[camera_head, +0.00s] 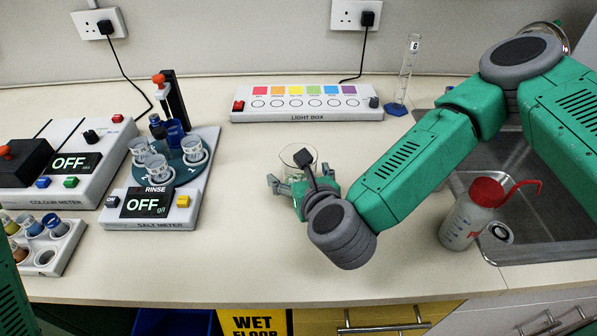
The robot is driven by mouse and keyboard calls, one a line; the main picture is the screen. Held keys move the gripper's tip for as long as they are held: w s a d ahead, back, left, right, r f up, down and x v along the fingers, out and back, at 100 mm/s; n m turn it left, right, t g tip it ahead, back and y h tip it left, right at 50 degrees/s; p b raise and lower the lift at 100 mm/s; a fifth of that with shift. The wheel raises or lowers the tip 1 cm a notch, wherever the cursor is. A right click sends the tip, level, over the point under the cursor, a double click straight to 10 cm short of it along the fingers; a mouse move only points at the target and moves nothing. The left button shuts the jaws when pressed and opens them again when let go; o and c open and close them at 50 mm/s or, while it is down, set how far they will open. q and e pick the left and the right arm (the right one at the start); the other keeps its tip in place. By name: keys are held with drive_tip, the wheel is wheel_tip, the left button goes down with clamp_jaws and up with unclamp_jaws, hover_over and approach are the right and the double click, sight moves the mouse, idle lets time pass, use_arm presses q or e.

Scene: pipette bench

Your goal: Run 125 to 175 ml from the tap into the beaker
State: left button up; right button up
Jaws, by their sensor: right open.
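A clear glass beaker (298,155) stands on the bench in the middle of the view; its lower part is hidden behind my right gripper. I cannot see any liquid in it. My right gripper (299,176) is open at the beaker, its fingers low on the beaker's left and right; I cannot tell whether they touch it. The sink (530,225) is at the right, partly covered by my right arm. A curved chrome piece (568,38) shows behind the arm at the top right; I cannot tell if it is the tap. My left gripper is not in view.
A wash bottle (466,218) with a red cap stands at the sink's front left edge. The salt meter (150,217) and colour meter (45,195) are at left. The front middle bench is clear.

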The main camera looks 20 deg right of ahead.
drive_tip(key=shift+x, duration=0.8)
drive_tip(key=shift+d, duration=0.15)
drive_tip(key=c, duration=1.3)
drive_tip(key=shift+r, duration=0.3)
wheel_tip(320, 180, up, 9)
drive_tip(key=shift+r, duration=0.2)
